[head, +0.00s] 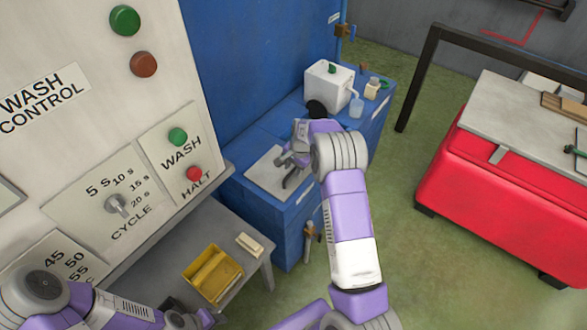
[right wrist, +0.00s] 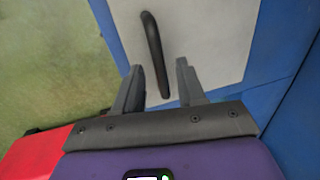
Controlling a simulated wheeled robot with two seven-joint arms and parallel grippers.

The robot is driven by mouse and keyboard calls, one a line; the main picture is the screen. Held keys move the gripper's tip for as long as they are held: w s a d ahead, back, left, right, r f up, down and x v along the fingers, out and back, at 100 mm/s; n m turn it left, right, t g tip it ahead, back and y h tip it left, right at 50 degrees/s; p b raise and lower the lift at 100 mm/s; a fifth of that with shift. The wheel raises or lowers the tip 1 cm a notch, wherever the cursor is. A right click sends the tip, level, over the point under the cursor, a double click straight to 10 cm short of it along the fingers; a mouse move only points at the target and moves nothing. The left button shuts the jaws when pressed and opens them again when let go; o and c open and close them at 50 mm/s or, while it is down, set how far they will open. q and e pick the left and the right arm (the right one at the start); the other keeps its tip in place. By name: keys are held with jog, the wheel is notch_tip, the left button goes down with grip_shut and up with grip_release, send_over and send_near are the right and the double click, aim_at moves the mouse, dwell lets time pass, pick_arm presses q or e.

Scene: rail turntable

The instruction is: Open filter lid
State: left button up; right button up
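The filter lid is a pale grey plate (head: 262,176) on top of the blue cabinet; the plate (right wrist: 215,35) fills much of the right wrist view. A black bar handle (right wrist: 152,45) stands on it. My right gripper (head: 288,168) is over the plate, fingers pointing at it. In the right wrist view the gripper (right wrist: 160,72) is open, and the near end of the handle appears between its fingers. I cannot tell whether they touch it. My left gripper (head: 190,319) is at the bottom left of the head view, partly cut off, its fingers unclear.
A white canister (head: 328,86) and small bottles (head: 372,88) stand at the cabinet's back. The wash control panel (head: 100,120) rises at left. Below it, a grey bench holds a yellow bin (head: 212,273) and a pale block (head: 249,243). A red cart (head: 490,180) stands right, with green floor between.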

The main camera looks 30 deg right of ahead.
jog(key=shift+f, duration=0.15)
jog(key=shift+c, duration=0.3)
grip_shut()
